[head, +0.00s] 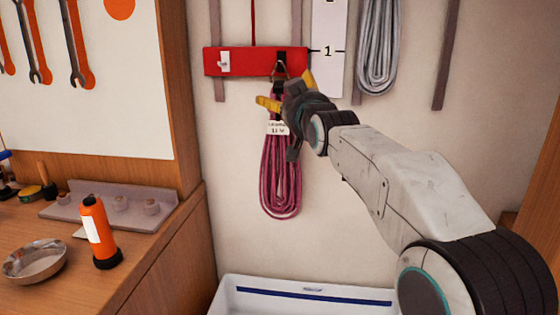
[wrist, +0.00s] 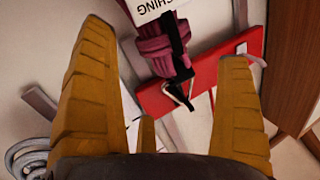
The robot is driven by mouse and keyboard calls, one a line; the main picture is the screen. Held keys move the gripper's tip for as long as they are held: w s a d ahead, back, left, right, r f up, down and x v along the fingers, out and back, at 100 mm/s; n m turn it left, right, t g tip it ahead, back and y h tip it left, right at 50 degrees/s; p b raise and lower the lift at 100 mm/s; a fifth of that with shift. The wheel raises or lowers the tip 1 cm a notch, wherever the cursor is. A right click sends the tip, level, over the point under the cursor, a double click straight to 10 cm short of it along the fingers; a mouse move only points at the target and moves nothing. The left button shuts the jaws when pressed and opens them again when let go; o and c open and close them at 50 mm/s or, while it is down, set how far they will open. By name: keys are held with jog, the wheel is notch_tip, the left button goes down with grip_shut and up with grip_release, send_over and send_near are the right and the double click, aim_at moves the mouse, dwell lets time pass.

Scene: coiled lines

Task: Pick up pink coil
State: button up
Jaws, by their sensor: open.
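The pink coil (head: 280,183) hangs on the wall from a black strap and metal hook on a red board (head: 245,62). A white label is on its upper part. In the wrist view the coil's top (wrist: 154,45) shows between my fingers, with its black strap beside it. My gripper (head: 284,92) is open, with yellow fingertips spread on either side of the coil's upper end in the head view. I cannot tell whether a finger touches the coil. The lower loops hang free below my gripper.
A grey coil (head: 377,50) hangs to the right. A white bin (head: 300,296) stands below. At left, a wooden bench holds an orange bottle (head: 97,232), a metal bowl (head: 35,261) and a grey rack (head: 115,205). A wooden cabinet side stands left of the coil.

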aim_at(285, 95)
jog(key=shift+w+a, duration=0.25)
jog(key=shift+w, duration=0.65)
jog(key=shift+w+a, duration=0.2)
jog(key=shift+w, duration=0.65)
jog(key=shift+c, duration=0.2)
jog(key=c, duration=1.2)
jog(key=shift+r, duration=0.15)
jog(key=shift+c, duration=0.3)
jog(key=shift+r+p, duration=0.15)
jog(key=shift+p, duration=0.2)
